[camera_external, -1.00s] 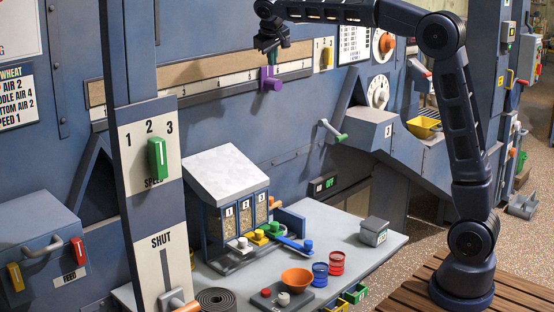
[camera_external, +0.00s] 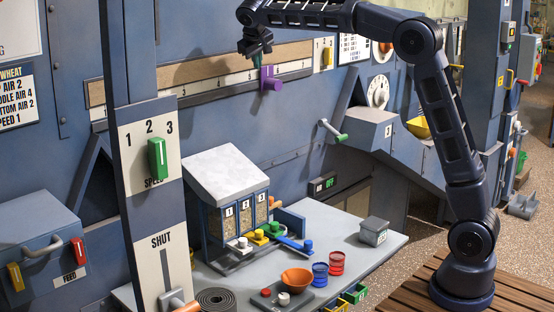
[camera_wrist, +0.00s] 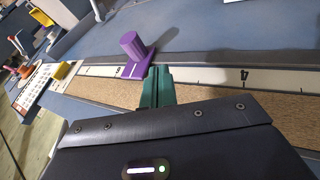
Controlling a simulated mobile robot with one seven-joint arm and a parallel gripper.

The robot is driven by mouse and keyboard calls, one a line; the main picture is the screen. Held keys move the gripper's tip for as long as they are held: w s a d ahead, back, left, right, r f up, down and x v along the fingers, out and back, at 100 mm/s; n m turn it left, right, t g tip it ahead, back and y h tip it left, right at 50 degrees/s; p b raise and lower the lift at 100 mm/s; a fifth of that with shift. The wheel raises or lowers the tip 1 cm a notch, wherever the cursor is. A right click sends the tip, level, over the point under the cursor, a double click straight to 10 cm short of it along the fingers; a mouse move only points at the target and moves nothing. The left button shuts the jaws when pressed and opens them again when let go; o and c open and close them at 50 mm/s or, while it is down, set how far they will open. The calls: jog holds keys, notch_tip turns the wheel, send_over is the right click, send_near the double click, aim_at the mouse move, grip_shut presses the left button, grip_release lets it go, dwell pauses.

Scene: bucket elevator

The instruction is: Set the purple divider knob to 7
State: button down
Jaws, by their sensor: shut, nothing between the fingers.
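The purple divider knob (camera_external: 271,79) is a round peg on a purple slider plate, on the long numbered strip (camera_external: 212,86) across the blue wall. The 4 on the strip shows to the right there; the mark left of the plate is too small to read surely. In the external view my gripper (camera_external: 254,50) is shut and empty, above and left of the knob. I cannot tell whether the fingers touch the plate.
A lever with a green grip (camera_external: 341,137) juts out below right. A bench (camera_external: 375,262) with a sample box, bowl and cups stands below. Space left of the knob is clear.

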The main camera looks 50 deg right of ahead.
aim_at(268, 79)
jog(key=x, duration=0.3)
jog(key=d+x, duration=0.1)
jog(key=x, duration=0.3)
jog(key=d+r+x, duration=0.1)
jog(key=x, duration=0.2)
jog(key=shift+s+d+f, duration=0.25)
jog(key=shift+f, duration=0.05)
jog(key=shift+d+f, duration=0.1)
jog(key=shift+d, duration=0.3)
jog(key=shift+d, duration=0.1)
jog(key=d, duration=2.1)
jog(key=shift+d, duration=0.2)
